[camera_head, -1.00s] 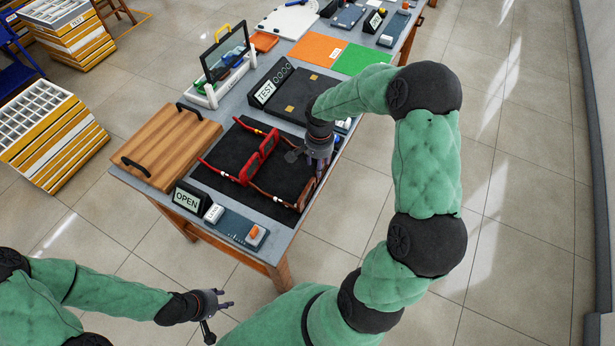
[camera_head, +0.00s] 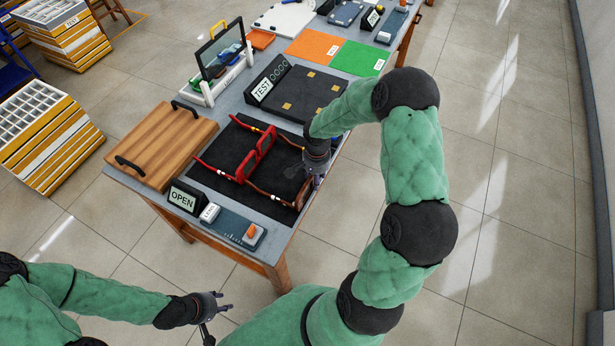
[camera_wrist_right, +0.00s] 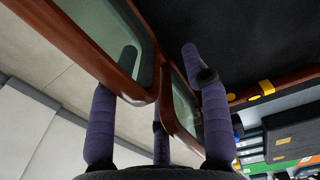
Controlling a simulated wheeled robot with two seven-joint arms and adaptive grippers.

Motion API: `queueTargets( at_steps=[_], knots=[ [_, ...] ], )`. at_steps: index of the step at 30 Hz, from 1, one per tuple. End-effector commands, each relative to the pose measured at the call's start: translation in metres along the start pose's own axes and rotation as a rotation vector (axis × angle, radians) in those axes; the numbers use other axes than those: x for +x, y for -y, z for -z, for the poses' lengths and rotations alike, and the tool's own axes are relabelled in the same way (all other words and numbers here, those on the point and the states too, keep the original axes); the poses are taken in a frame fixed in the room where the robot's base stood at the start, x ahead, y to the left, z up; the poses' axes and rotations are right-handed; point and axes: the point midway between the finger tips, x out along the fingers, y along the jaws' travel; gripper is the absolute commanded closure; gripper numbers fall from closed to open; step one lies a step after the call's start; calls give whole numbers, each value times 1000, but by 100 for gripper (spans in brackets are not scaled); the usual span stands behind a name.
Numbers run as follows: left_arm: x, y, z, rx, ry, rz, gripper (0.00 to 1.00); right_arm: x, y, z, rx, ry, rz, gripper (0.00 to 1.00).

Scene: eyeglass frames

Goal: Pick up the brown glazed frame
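The brown glazed frame (camera_head: 299,198) lies at the right edge of the black mat (camera_head: 222,180) on the table, partly hidden by my right gripper. My right gripper (camera_head: 316,183) is at its far right end, above the table's edge. In the right wrist view the frame (camera_wrist_right: 151,93) with its glazed lenses runs between the spread fingers of my right gripper (camera_wrist_right: 165,75), which look open. Contact cannot be told. A red frame (camera_head: 244,170) lies to the left on the same mat. My left gripper (camera_head: 225,304) is open and empty, away from the table.
A wooden board with black handles (camera_head: 160,143) lies left of the mat. An OPEN sign (camera_head: 183,199) and a small panel with an orange switch (camera_head: 235,228) stand in front. A dark tray with a TEST sign (camera_head: 262,90) lies behind.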

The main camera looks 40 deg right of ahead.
Motion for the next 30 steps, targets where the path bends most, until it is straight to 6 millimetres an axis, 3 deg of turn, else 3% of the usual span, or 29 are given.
queueTargets(
  at_steps=[1,4,5,20,30],
  knots=[
    [0,0,0,0,0,0,60,0,0,0,0,0,0,69],
    [0,0,0,0,0,0,60,0,0,0,0,0,0,97],
    [0,0,0,0,0,0,60,0,0,0,0,0,0,100],
    [-1,0,0,0,0,0,60,-3,0,0,0,-1,1,100],
    [-14,-5,0,0,0,0,60,-40,-1,-5,-2,-1,2,100]
  ],
)
